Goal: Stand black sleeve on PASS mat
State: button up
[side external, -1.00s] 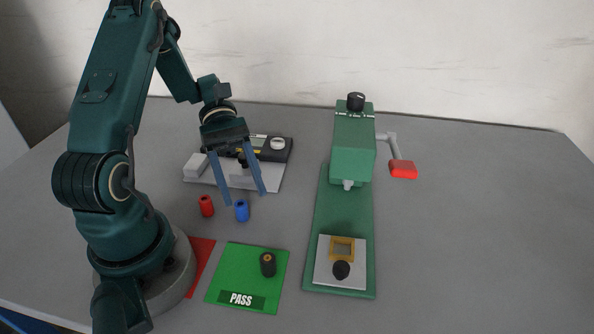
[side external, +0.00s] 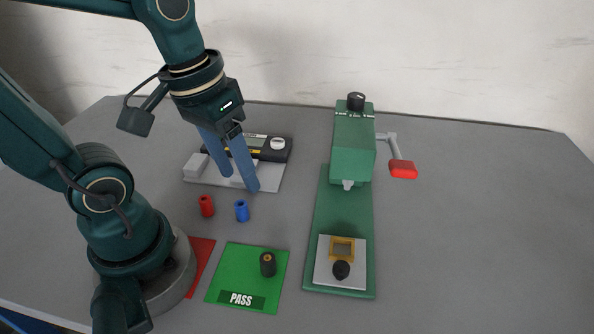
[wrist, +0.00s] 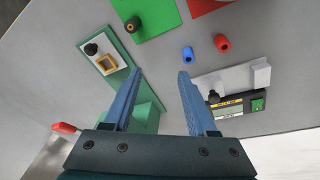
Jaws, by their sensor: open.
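The black sleeve (side external: 267,264) stands upright on the right part of the green PASS mat (side external: 230,262). It has a tan-coloured inner ring at its top. In the wrist view the black sleeve (wrist: 132,24) stands at the edge region of the green mat (wrist: 160,14). My gripper (side external: 240,183) is open and empty, with its blue fingers high over the table near the grey measuring device. In the wrist view my gripper (wrist: 158,72) has its fingers spread, with nothing between them. The gripper is well apart from the black sleeve.
A red sleeve (side external: 206,206) and a blue sleeve (side external: 241,211) stand behind the mat. A grey measuring device (side external: 268,176) is at the back. A green press (side external: 322,205) with a red-handled lever (side external: 403,170) stands right of the mat. A red mat (side external: 203,255) is partly hidden. The table's right side is clear.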

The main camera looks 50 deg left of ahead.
jog(key=r+m+t, duration=0.1)
jog(key=d+r+m+t, duration=0.1)
jog(key=t, duration=0.1)
jog(key=shift+s+d+m, duration=0.1)
jog(key=shift+s+m, duration=0.05)
jog(key=shift+m, duration=0.25)
dwell(1.0)
